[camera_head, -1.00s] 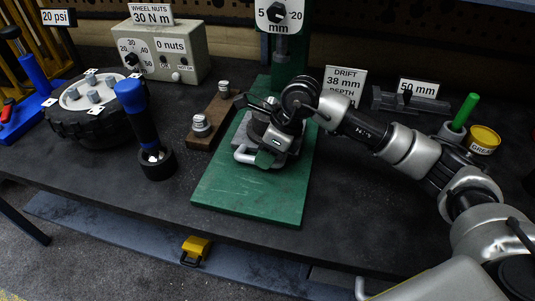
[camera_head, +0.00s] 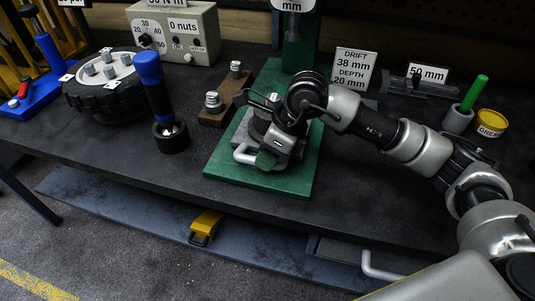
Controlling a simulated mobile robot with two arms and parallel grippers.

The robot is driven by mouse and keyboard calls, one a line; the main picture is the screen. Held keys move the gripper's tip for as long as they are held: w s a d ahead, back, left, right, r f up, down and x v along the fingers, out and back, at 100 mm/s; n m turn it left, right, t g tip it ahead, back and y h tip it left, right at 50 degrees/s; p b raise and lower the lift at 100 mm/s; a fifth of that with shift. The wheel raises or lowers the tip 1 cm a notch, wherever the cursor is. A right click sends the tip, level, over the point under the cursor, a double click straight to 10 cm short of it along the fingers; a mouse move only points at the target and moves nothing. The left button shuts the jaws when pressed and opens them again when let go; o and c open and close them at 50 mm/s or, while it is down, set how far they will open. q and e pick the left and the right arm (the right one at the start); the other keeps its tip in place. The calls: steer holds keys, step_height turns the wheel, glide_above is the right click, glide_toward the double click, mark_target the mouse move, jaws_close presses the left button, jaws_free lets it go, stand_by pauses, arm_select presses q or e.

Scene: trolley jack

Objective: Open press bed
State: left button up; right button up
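The press has a green base plate (camera_head: 226,167) on the bench and a green column (camera_head: 298,50) behind it. On the plate sits a grey bed part with a pale loop handle (camera_head: 242,155) at its front left. My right gripper (camera_head: 268,150) comes down over this part from the right, close to the handle. The wrist and gripper body hide much of the bed. I cannot tell whether the fingers are open, shut or touching the handle. My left gripper is not in view.
Left of the plate are a brown block with metal pieces (camera_head: 215,106), a blue-handled tool (camera_head: 154,86) and a wheel (camera_head: 112,91). A drift sign (camera_head: 354,68), a green rod (camera_head: 474,93) and a yellow tin (camera_head: 491,123) stand to the right. The bench front is clear.

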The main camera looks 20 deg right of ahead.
steer(key=o, duration=0.4)
steer(key=shift+o, duration=0.2)
steer(key=b+v, duration=0.1)
steer(key=v, duration=1)
